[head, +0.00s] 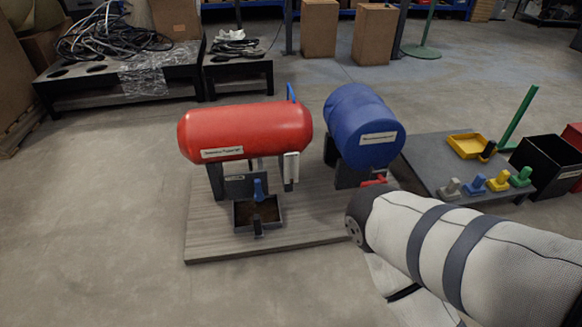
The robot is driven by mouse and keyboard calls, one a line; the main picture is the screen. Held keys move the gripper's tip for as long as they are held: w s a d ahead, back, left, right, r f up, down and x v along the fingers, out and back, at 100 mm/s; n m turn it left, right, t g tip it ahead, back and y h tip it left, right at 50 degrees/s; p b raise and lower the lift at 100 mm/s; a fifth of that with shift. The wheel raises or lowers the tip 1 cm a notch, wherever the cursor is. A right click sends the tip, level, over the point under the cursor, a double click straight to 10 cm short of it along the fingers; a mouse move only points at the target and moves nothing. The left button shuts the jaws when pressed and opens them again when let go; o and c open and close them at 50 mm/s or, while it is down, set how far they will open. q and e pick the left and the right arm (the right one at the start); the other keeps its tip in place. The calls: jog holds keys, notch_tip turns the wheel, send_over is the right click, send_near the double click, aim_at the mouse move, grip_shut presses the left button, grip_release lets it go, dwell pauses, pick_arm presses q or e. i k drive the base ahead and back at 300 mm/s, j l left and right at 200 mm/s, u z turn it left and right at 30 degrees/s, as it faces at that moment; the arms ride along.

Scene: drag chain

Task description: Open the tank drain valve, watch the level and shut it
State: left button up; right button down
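A red horizontal tank (245,130) with a white label stands on grey supports on a wooden board (215,245). A blue lever (258,190) stands upright below it, over a dark open tray (242,217) with a brown inside. A black upright piece (258,228) is at the tray's front. A white plate (291,167), perhaps the level gauge, hangs at the tank's lower right. Another blue lever (291,93) stands on top. A blue tank (362,125) is to the right, with a red handle (374,182) below. Neither gripper is visible; my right arm crosses the lower right.
A dark low platform (425,150) at right holds a yellow tray (467,146) and several coloured knobs (475,183). A black bin (545,163) stands beyond. Cables (105,38) lie on a bench at back left. The floor at left is clear.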

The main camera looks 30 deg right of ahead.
aim_at(259, 195)
jog(key=i+l, duration=0.2)
jog(key=i, duration=0.2)
jog(key=i+l, duration=0.45)
jog(key=i, duration=0.3)
